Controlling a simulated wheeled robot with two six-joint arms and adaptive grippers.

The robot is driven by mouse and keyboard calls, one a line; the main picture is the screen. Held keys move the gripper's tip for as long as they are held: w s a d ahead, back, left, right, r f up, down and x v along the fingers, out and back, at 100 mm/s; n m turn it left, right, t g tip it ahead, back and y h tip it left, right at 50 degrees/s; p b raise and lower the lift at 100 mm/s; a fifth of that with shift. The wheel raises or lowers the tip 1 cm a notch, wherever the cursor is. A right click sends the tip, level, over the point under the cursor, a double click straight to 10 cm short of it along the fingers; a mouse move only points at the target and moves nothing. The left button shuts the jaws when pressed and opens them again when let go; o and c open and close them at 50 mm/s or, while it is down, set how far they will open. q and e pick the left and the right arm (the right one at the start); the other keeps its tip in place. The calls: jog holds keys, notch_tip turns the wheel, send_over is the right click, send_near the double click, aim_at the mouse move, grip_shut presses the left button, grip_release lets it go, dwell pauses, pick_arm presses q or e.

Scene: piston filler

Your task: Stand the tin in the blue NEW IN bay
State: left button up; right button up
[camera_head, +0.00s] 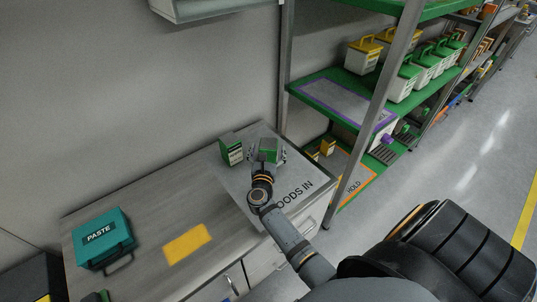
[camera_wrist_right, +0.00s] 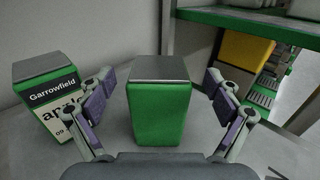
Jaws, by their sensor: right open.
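A green tin with a grey lid (camera_head: 268,146) stands on the GOODS IN mat at the back right of the bench. In the right wrist view this tin (camera_wrist_right: 160,112) is upright between the fingers of my right gripper (camera_wrist_right: 160,100). The fingers are open, one on each side, with a visible gap to the tin. My right gripper (camera_head: 267,158) reaches over the mat in the head view. A second green tin (camera_head: 231,149) stands to the left, and its Garrowfield label shows in the wrist view (camera_wrist_right: 48,98). No blue NEW IN bay is visible. My left gripper is not in view.
Green shelving (camera_head: 328,97) stands right of the bench, with a purple-outlined bay and several caddies. An orange-outlined HOLD bay (camera_head: 354,187) lies low down. A teal PASTE case (camera_head: 103,238) and a yellow patch (camera_head: 187,243) are on the bench (camera_head: 150,215).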

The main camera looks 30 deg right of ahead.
jog(key=x, duration=0.3)
jog(key=shift+f, duration=0.1)
jog(key=shift+a, duration=0.1)
jog(key=c, duration=1.9)
